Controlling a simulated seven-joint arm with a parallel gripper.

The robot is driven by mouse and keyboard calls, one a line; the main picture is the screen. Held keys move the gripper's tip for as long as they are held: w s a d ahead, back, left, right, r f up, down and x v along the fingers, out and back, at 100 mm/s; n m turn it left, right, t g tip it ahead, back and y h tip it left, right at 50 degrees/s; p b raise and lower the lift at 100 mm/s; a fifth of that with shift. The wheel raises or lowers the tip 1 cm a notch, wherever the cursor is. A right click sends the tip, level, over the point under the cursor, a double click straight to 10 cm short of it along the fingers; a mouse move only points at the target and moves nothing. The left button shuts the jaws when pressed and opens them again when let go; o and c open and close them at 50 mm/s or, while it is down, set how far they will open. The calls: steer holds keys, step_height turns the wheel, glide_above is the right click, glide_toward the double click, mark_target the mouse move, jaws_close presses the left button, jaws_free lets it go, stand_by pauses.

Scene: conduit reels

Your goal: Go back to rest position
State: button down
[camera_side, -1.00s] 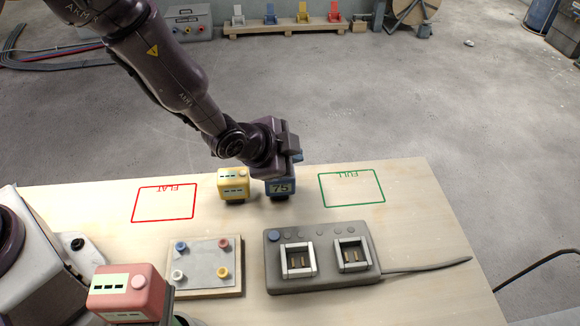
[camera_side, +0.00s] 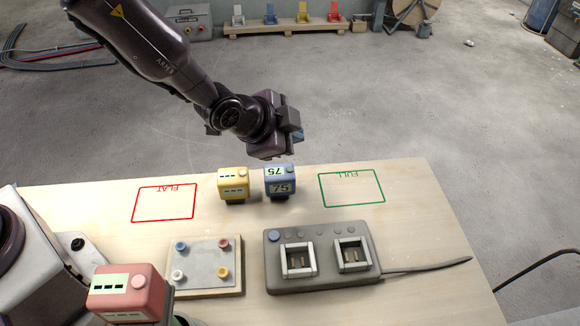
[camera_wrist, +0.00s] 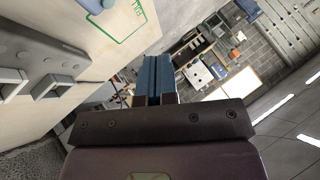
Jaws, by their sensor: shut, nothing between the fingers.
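My gripper (camera_side: 297,137) hangs above the far side of the wooden table, raised clear of the blocks below it. In the wrist view its blue fingers (camera_wrist: 152,78) are side by side, shut with nothing between them. Just below it in the side view stands a blue block (camera_side: 280,182) showing 75. A yellow block (camera_side: 233,184) with dashes on its label stands close to its left. Both are upright on the table. A red block (camera_side: 126,293) with dashes is at the front left.
The table (camera_side: 420,210) bears a red outline marked FLAT (camera_side: 165,203), a green outline marked FULL (camera_side: 352,188), both empty, a grey two-slot charger (camera_side: 325,284) with a cable, and a board with coloured knobs (camera_side: 203,264). The air above is free.

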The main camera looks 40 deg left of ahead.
stand_by(0.3)
steer(key=shift+s+f, duration=0.15)
steer(key=s+a+n+g, duration=0.25)
steer(key=s+g, duration=0.25)
steer(key=s, duration=0.3)
steer(key=s+a+r+n, duration=0.4)
steer(key=s+a+r, duration=0.3)
steer(key=r, duration=0.3)
steer(key=s+a+r+n+t+y, duration=0.1)
steer(key=s+a+r+n, duration=0.3)
steer(key=s+a+r, duration=0.3)
steer(key=s+r, duration=0.3)
steer(key=r, duration=0.1)
steer(key=shift+a+r+t, duration=0.15)
steer(key=shift+a+t, duration=0.15)
steer(key=shift+a, duration=0.1)
